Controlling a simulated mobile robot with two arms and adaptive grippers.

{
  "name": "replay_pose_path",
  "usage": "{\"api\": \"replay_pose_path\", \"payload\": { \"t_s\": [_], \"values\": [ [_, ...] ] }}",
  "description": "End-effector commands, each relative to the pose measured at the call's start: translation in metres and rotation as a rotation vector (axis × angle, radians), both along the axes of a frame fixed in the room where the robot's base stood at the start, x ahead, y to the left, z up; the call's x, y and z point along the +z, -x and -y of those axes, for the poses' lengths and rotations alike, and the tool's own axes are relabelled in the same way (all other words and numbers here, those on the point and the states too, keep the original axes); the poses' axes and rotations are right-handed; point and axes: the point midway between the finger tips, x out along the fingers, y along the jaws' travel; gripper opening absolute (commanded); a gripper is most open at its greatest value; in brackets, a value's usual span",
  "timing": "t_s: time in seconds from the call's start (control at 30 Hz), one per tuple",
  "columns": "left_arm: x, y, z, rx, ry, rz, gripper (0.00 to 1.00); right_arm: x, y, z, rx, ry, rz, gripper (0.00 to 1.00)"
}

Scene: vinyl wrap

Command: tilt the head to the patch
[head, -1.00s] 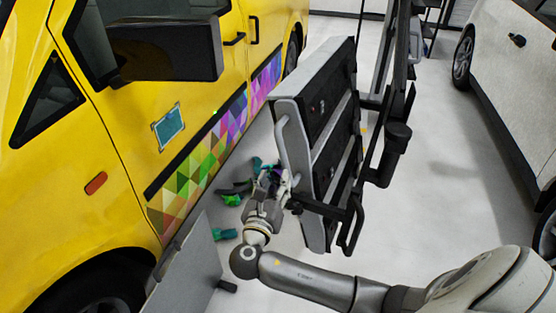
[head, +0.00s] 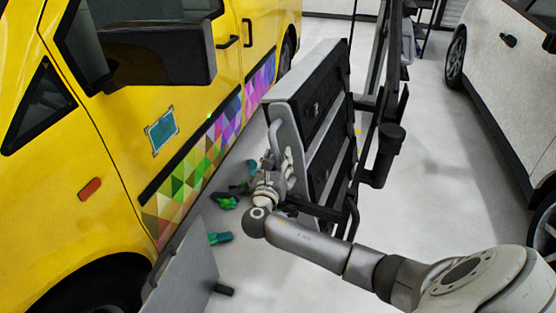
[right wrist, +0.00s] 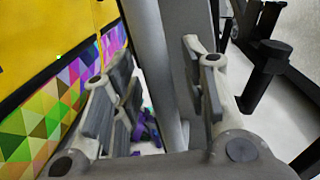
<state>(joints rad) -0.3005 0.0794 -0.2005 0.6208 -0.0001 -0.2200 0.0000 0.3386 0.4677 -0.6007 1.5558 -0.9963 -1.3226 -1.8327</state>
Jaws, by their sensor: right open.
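The patch (head: 161,130) is a teal rectangle with small marks at its corners, on the yellow van's door. The head (head: 318,105) is a large grey panel with black recessed sections, held on a dark stand and facing away from the van's front. My right gripper (head: 279,146) is at the lower left edge of the head, beside its pale rim bar. In the right wrist view my right gripper (right wrist: 152,78) is open, with a grey upright bar (right wrist: 158,60) showing between its fingers. Whether the fingers touch the bar cannot be told. My left gripper is not in view.
The yellow van (head: 90,150) with a coloured triangle stripe (head: 190,170) fills the left. Green and dark items (head: 226,202) lie on the floor. A grey board (head: 190,265) stands low by the wheel.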

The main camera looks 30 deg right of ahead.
Motion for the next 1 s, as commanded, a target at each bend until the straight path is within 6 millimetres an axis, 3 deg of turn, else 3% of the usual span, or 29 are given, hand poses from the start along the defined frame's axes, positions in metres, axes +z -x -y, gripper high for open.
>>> {"api": "replay_pose_path", "payload": {
  "t_s": [0.07, 0.37, 0.67, 1.0],
  "values": [
    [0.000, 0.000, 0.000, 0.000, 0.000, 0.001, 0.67, 0.000, 0.000, 0.000, 0.000, 0.000, 0.000, 0.38],
    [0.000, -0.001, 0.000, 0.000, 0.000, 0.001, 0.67, 0.000, 0.000, 0.000, 0.000, 0.000, 0.000, 0.00],
    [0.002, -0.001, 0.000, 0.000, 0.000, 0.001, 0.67, 0.000, 0.003, 0.001, 0.000, -0.006, 0.009, 0.00],
    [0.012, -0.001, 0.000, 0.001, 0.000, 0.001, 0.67, 0.004, 0.039, 0.024, -0.003, -0.120, 0.184, 0.00]
  ]
}}
